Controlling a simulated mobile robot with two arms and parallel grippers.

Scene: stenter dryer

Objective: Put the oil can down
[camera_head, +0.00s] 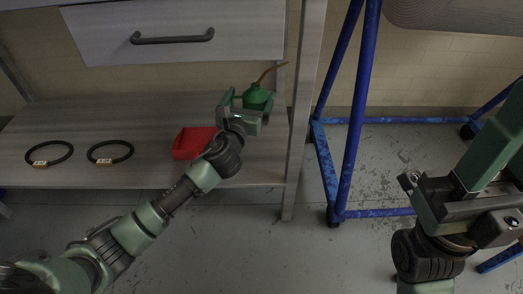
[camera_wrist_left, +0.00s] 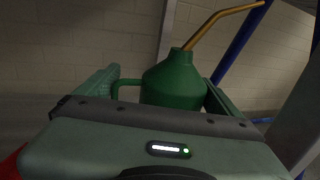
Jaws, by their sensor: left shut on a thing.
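The green oil can (camera_head: 257,97) with a thin brass spout is at the right end of the lower shelf (camera_head: 150,108), near the upright post. My left gripper (camera_head: 248,103) is shut on it, and the can stands upright between the fingers. In the left wrist view the oil can (camera_wrist_left: 174,82) shows between the two green fingers, spout pointing up and right. Its base is hidden behind the gripper body, so I cannot tell whether it touches the shelf. My right arm shows at the right of the head view, but its fingertips are not in sight.
A red bin (camera_head: 187,142) sits on the shelf left of my left wrist. Two black belts (camera_head: 49,153) (camera_head: 110,152) lie further left. A drawer (camera_head: 175,35) hangs above the shelf. A blue wheeled frame (camera_head: 352,120) stands to the right.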

